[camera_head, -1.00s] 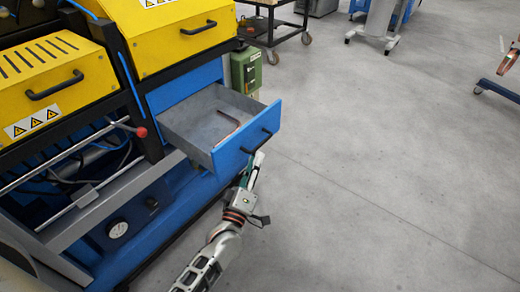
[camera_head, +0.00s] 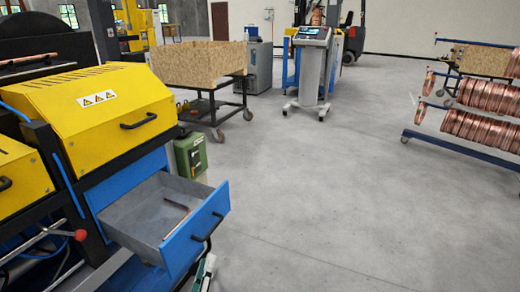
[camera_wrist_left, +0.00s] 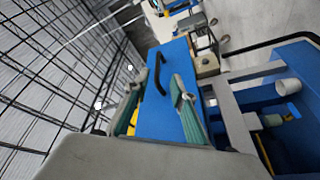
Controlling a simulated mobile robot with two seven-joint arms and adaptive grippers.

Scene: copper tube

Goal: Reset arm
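The blue drawer (camera_head: 193,245) of the yellow and blue machine stands open, its grey inside showing. A thin bent copper tube (camera_head: 178,224) lies in it. My left gripper (camera_head: 205,268) is at the bottom of the head view, just below and outside the drawer's front; the rest of the arm is cut off. In the left wrist view the gripper (camera_wrist_left: 155,95) has its two teal fingers apart. The blue drawer front (camera_wrist_left: 162,118) with its black handle (camera_wrist_left: 158,72) shows beyond and between them; whether they touch it I cannot tell. My right gripper is not in view.
A green box (camera_head: 189,156) stands beside the machine. Behind are a cart with a wooden crate (camera_head: 200,65) and a grey control stand (camera_head: 309,72). A rack of copper coils (camera_head: 490,97) is at right. The floor (camera_head: 350,190) between is clear.

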